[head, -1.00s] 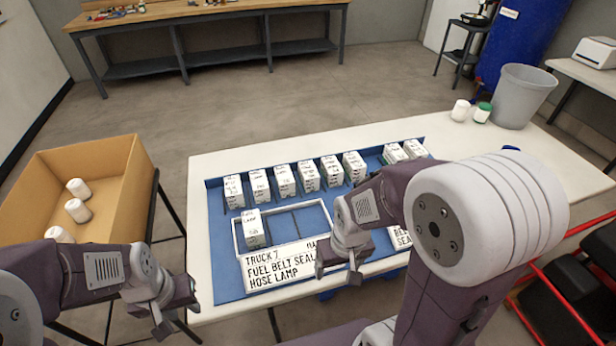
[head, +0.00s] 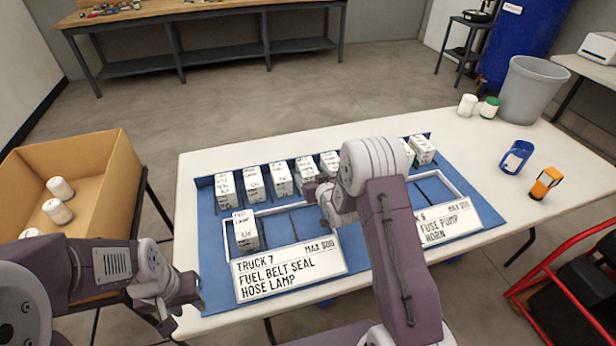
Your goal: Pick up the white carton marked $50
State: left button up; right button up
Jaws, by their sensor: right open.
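Several white cartons with black writing stand in a row along the back of a blue mat (head: 215,280). Among them are cartons at the left end (head: 226,190), beside it (head: 253,184), in the middle (head: 280,179) and near my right gripper (head: 306,168). The prices are too small to read, so I cannot tell which is marked $50. My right gripper (head: 314,196) is open, just in front of the middle of the row; my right forearm hides part of the row. My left gripper (head: 192,303) hangs off the table's front left edge, its jaws unclear.
One white carton (head: 244,232) stands in the left framed tray, behind the Truck 7 sign (head: 288,268). A second sign (head: 448,222) is at right. A cardboard box (head: 110,165) is left.

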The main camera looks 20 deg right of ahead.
aim_at(307, 170)
jog(key=x, duration=0.4)
jog(key=f+x, duration=0.1)
jog(key=x, duration=0.4)
jog(key=shift+d, duration=0.2)
jog(key=shift+s, duration=0.1)
jog(key=shift+c, duration=1.2)
grip_shut()
